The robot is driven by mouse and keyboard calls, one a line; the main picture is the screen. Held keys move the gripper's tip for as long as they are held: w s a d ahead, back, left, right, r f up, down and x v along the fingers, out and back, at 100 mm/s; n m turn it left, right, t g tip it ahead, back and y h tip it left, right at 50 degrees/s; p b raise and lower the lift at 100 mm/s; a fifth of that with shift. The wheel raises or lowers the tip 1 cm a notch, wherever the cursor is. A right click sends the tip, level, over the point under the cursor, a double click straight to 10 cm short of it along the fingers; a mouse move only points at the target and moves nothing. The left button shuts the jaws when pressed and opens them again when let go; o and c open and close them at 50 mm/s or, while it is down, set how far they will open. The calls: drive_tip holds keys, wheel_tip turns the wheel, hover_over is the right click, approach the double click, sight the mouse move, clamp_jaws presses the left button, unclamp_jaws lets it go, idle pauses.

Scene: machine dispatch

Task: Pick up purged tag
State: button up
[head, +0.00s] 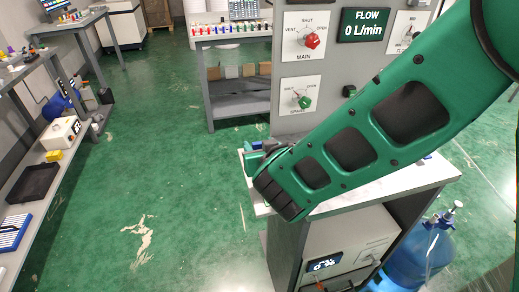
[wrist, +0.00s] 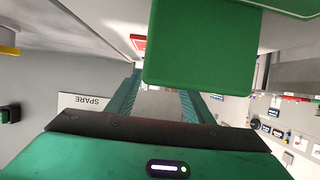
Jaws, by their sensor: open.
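No tag with readable "purged" lettering shows in either view. In the wrist view a plain green flat-sided piece (wrist: 200,50) is very close to the camera. It covers the space just past my right finger, and I cannot tell whether it is the tag. A small red piece (wrist: 138,42) shows behind it to the left. My gripper (wrist: 160,95) has its two teal fingers apart, with a pale surface between them and nothing clearly held. In the head view my green arm hides most of the gripper, over the counter's left end.
In the head view, a grey panel (head: 288,122) with a red MAIN knob (head: 312,40), a green SPARE knob (head: 305,102) and a flow display (head: 363,24) stands behind a white-topped counter (head: 400,180). A blue water jug (head: 425,250) stands at right. Open green floor (head: 150,180) lies left.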

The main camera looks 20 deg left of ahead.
drive_tip(key=shift+w+a, duration=0.1)
drive_tip(key=shift+w, duration=0.1)
drive_tip(key=c, duration=1.1)
